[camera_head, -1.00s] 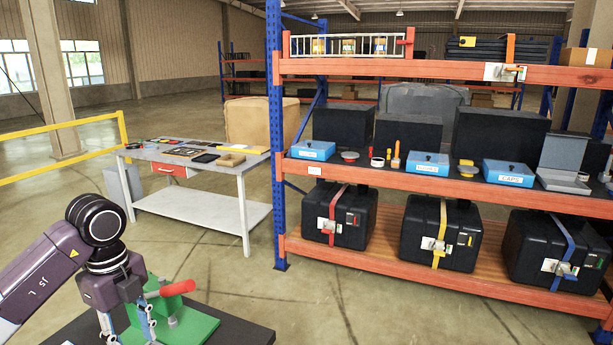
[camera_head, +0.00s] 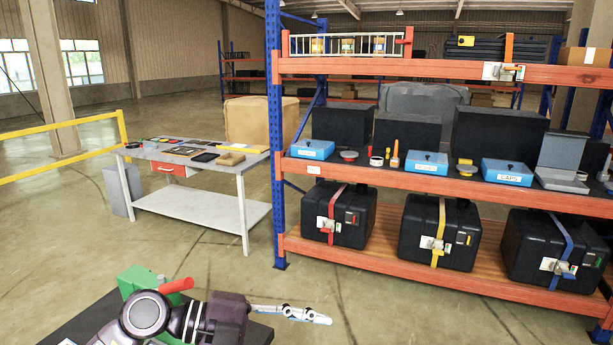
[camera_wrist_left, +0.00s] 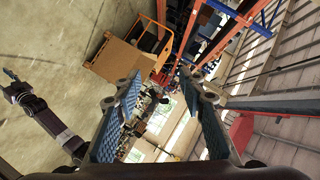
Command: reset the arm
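My left arm crosses the bottom of the head view. Its left gripper (camera_head: 300,315) points right, above the floor and clear of the shelf. In the left wrist view the left gripper (camera_wrist_left: 162,95) has its two blue-padded fingers wide apart, with nothing between them. A green fixture (camera_head: 137,280) with a red handle (camera_head: 177,286) stands on a dark surface (camera_head: 88,322) behind my left arm, which partly hides it. A dark arm, seemingly my right one, shows at the left of the wrist view; its small gripper end (camera_wrist_left: 12,76) is too small to read.
An orange and blue shelf (camera_head: 450,282) with black cases (camera_head: 339,213) and blue boxes (camera_head: 427,164) stands at the right. A grey workbench (camera_head: 200,212) with flat items stands at the back left, near a yellow rail (camera_head: 60,150). The floor between is clear.

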